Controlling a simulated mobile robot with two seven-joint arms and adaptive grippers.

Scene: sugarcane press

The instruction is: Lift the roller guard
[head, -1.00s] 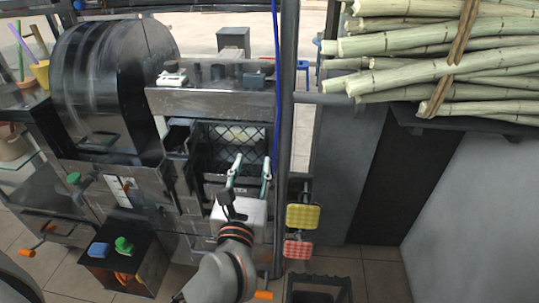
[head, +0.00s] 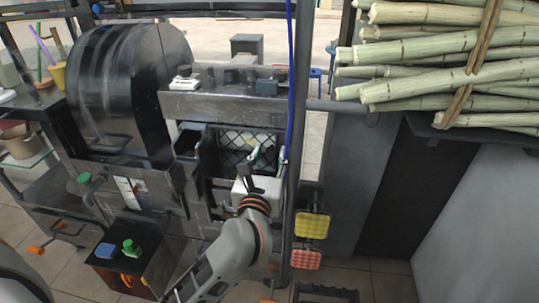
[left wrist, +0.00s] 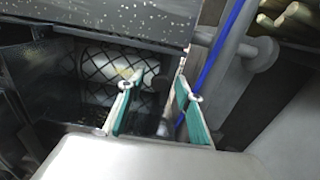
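The roller guard (head: 233,139) is a black mesh panel in the press opening, below the steel top ledge, with a pale roller showing behind it. In the left wrist view the mesh (left wrist: 100,72) lies beyond and to the left of my fingers. My left gripper (head: 267,152) is at the right side of the opening, in front of the guard's right part. Its two teal fingers are apart with nothing seen between them in the left wrist view (left wrist: 158,80). I cannot tell whether a finger touches the guard. My right gripper is out of view.
A large dark drum housing (head: 128,90) stands left of the opening. A grey post (head: 301,110) with a blue cable (head: 290,75) rises close to the right of my gripper. Yellow (head: 312,226) and red pads (head: 306,259) hang beyond it. Sugarcane bundles (head: 440,75) lie upper right.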

